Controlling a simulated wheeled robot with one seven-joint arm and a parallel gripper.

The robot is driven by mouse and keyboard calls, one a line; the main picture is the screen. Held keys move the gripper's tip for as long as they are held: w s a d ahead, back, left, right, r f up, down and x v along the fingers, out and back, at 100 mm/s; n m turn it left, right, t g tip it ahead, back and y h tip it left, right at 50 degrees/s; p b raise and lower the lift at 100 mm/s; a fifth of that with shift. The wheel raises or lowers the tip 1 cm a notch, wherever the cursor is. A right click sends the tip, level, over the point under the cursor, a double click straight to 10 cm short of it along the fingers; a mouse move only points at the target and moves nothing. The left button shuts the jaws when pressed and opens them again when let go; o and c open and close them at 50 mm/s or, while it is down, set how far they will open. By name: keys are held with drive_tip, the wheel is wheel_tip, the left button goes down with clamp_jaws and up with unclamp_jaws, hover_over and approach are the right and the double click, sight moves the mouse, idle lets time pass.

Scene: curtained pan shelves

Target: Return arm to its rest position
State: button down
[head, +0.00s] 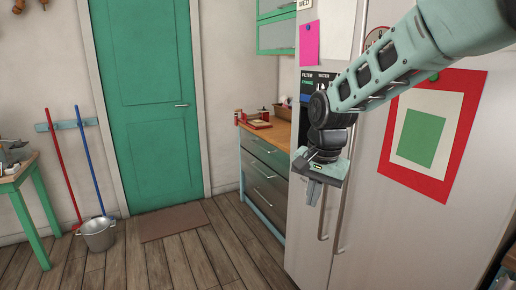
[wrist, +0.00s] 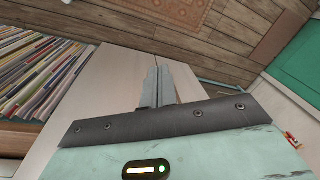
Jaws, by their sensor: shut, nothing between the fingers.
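My gripper (head: 313,192) hangs from my bent arm, which reaches in from the upper right of the head view. It points downward in front of the fridge (head: 415,225), near the fridge's long handles. In the wrist view the two fingers of my gripper (wrist: 160,82) lie close together, with nothing held between them. I cannot tell exactly how far the gripper is from the fridge door.
A grey-fronted counter (head: 262,165) stands left of the fridge. Further back are a green door (head: 145,85), a brown mat (head: 174,221) and a metal bucket (head: 97,234). A green table (head: 22,180) is at far left. The wooden floor between is clear.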

drive_tip(key=s+f+n, duration=0.1)
drive_tip(key=s+n, duration=0.5)
drive_tip(key=s, duration=0.9)
drive_tip(key=s+d+f+n+g, duration=0.1)
drive_tip(key=s+n, duration=0.6)
drive_tip(key=s, duration=0.9)
drive_tip(key=shift+f+n, duration=0.3)
drive_tip(key=shift+f, duration=0.15)
drive_tip(key=shift+d, duration=0.1)
